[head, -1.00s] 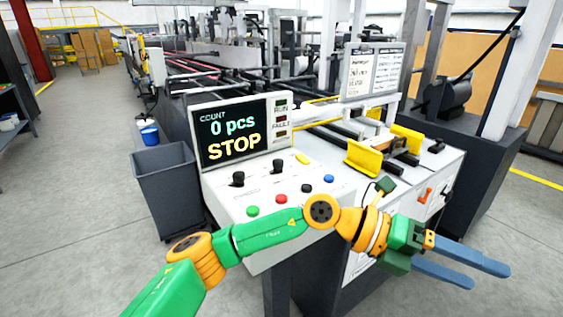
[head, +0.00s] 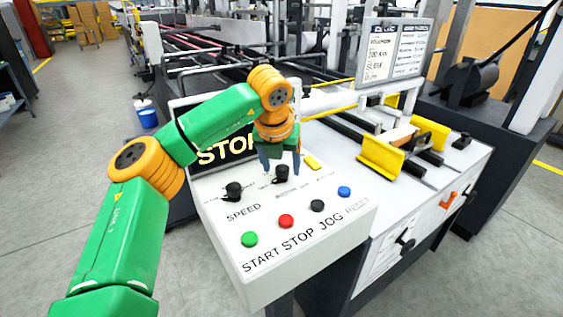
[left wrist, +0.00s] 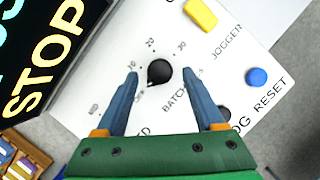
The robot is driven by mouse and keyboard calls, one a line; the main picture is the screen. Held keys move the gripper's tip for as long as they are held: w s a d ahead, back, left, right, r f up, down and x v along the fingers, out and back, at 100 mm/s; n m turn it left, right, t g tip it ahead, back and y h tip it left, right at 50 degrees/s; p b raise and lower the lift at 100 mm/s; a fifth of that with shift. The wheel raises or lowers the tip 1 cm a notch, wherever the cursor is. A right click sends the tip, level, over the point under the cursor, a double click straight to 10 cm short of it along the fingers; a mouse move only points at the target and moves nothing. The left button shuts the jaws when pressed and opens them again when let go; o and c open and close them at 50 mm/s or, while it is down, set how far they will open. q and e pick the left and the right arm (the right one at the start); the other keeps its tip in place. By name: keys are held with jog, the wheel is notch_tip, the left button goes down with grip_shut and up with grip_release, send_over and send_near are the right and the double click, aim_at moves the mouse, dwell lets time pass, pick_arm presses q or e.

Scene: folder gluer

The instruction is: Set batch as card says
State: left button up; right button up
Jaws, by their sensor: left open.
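The batch knob (head: 282,174) is a small black dial on the white control panel (head: 262,213). In the left wrist view the batch knob (left wrist: 159,73) has marks 10, 20 and 30 around it; its pointer seems to face lower left, toward a label I cannot read surely. My left gripper (head: 282,170) is open above it. In the left wrist view its fingers (left wrist: 161,74) stand on either side of the knob, apart from it. The card (head: 393,50) stands behind the panel; one line looks like SLOW, the rest is too blurred. My right gripper is out of view.
The speed knob (head: 233,190) is left of the batch knob. Green (head: 249,239), red (head: 286,221), black (head: 317,205) and blue (head: 344,191) buttons line the front. A yellow piece (head: 312,162) lies right of the knob. The screen (head: 222,151) reads STOP, partly hidden by my arm.

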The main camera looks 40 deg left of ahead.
pick_arm(q)
jog(key=shift+w+a+f, duration=0.25)
jog(key=shift+w+f, duration=0.1)
jog(key=shift+s+d+r, duration=0.15)
jog(key=shift+d, duration=0.05)
jog(key=c, duration=0.5)
grip_shut()
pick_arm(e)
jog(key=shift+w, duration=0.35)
